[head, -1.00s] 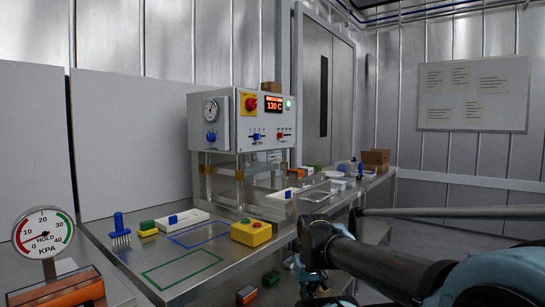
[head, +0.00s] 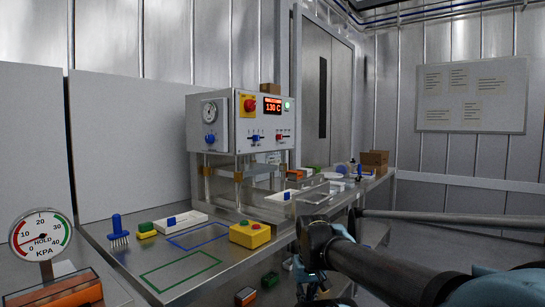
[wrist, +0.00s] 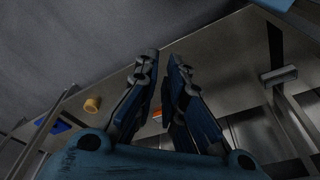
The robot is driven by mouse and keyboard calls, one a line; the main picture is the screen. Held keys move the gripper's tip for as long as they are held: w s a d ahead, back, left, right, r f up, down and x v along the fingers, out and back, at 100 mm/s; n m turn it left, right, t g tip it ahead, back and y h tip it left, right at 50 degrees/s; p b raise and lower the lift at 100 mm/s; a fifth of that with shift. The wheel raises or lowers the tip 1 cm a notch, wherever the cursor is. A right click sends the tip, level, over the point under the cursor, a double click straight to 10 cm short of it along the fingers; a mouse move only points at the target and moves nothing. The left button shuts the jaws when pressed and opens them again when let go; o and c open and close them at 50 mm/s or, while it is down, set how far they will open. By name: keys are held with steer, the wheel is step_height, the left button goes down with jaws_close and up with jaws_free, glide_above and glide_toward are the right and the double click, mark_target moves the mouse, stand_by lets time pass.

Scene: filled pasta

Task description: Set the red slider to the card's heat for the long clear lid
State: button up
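The red slider (head: 279,137) is on the front panel of the white press machine (head: 222,170), right of a blue slider (head: 256,138). The red display (head: 272,106) above reads 130 C. A board with several pale cards (head: 472,95) hangs on the right wall; their writing is too small to read. A clear, tray-like piece (head: 318,193) lies on the bench right of the machine; I cannot tell if it is the long lid. My gripper (wrist: 162,57) is empty, with a narrow gap between its fingertips. In the head view it is low, in front of the bench, away from the slider.
The steel bench (head: 125,262) holds a yellow button box (head: 249,235), a brush (head: 118,230) and a white block with a blue part (head: 178,222). A KPA gauge (head: 41,235) stands at the front left. Cardboard boxes (head: 374,160) are at the far end.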

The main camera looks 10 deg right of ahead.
mark_target(279, 137)
steer(key=o, duration=0.4)
steer(key=shift+w+a+r+m+y, duration=0.2)
steer(key=shift+a+r+m, duration=0.15)
steer(key=shift+r, duration=0.3)
steer(key=shift+w+a+r+m+y, duration=0.2)
steer(key=shift+a+r+m, duration=0.15)
steer(key=shift+r, duration=0.25)
steer(key=shift+c, duration=0.2)
steer(key=w+a+r+m+t+y, duration=0.3)
steer(key=w+r+m+y, duration=0.75)
steer(key=w+r, duration=1.1)
steer(key=w+d+r+m+t+y, duration=0.1)
steer(key=w+d+r+m+t, duration=0.3)
steer(key=w+d+r+m, duration=0.6)
steer(key=w+d+r+m+t+y, duration=0.1)
steer(key=w+d+r+m+t, duration=0.35)
steer(key=w+d+r, duration=0.6)
steer(key=s+a+x, duration=0.1)
steer(key=x, duration=0.7)
steer(key=s+a+x, duration=0.1)
steer(key=x, duration=0.8)
steer(key=shift+s+a+r+m+g, duration=0.2)
steer(key=shift+s+a+m+g, duration=0.05)
steer(key=shift+a+m+g, duration=0.25)
steer(key=shift+h, duration=0.25)
jaws_close()
